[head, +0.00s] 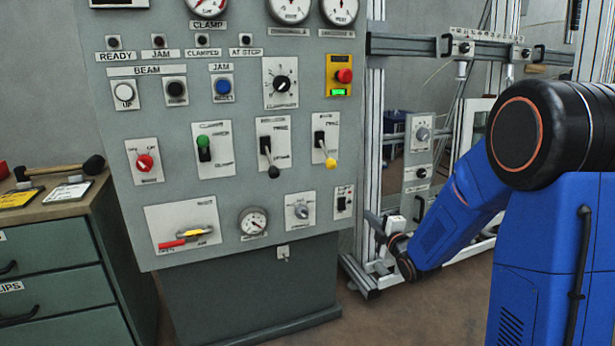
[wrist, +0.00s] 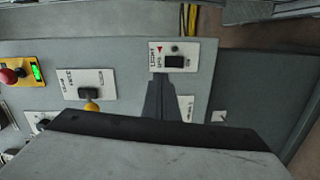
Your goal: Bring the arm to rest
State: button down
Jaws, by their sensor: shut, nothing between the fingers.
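My arm (head: 460,205) reaches down and to the left from its black shoulder joint in the head view. My gripper (head: 374,221) is small there, beside the lower right edge of the grey control panel (head: 235,110). In the wrist view my gripper (wrist: 172,88) shows as dark fingers shut together, with nothing seen between them. A large grey part in the foreground hides the lower part of that view.
The panel carries a yellow-tipped lever (head: 330,160), a red stop button (head: 344,75) and a red-handled latch (head: 185,240). A metal frame (head: 375,140) stands close behind my gripper. A green drawer cabinet (head: 60,265) is at left. Bare floor (head: 400,320) shows below my arm.

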jog(key=s+d+r+m+g+h, duration=0.25)
jog(key=s+m, duration=0.35)
jog(key=s, duration=0.3)
jog(key=s+d+r+m+g+h, duration=0.2)
jog(key=s+m+g, duration=0.25)
jog(key=s, duration=0.55)
jog(key=s+a+f+m+g, duration=0.1)
jog(key=s+m+g, duration=0.4)
jog(key=s, duration=2.2)
jog(key=f+m, duration=0.1)
jog(key=m, duration=0.3)
jog(key=shift+s+a, duration=0.15)
jog(key=shift+s, duration=0.25)
jog(key=shift+a, duration=0.15)
